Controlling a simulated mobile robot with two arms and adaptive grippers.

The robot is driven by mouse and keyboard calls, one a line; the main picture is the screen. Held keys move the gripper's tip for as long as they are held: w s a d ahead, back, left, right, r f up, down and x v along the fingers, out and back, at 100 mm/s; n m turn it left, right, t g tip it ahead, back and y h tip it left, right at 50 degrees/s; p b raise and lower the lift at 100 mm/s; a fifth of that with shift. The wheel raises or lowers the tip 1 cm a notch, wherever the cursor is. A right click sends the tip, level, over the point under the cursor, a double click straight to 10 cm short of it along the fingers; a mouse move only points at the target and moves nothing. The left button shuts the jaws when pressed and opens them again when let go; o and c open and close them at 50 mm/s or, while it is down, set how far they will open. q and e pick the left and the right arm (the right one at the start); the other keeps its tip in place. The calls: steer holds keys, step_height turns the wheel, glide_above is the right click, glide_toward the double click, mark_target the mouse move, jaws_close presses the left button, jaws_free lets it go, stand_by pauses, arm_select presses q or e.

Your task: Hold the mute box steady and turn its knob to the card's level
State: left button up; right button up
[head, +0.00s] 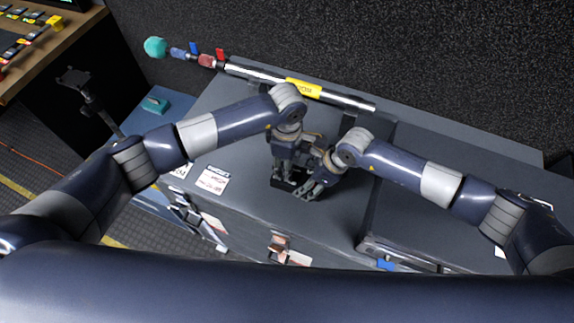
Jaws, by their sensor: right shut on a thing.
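The mute box (285,184) is a small black block on the grey cabinet top, mostly hidden by my grippers. Its knob cannot be made out. My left gripper (282,172) points down just above the box from behind. I cannot tell whether its fingers are apart or closed, or whether they touch anything. My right gripper (305,194) comes in from the right, low at the box's right end, and is shut on the box. A white card (213,180) with dark and reddish print lies to the left on the cabinet top; its level is too small to read.
A metal pipe with a yellow label (303,88) and red and blue valve levers runs along the back. The cabinet top (240,140) is clear behind the card. A blue case with a teal item (155,104) stands lower left. A control desk (40,50) is at the far left.

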arm_select(q)
steer(key=shift+f, duration=0.95)
steer(key=shift+c, duration=0.2)
jaws_close()
steer(key=shift+n, duration=0.8)
steer(key=shift+o, duration=0.2)
jaws_free()
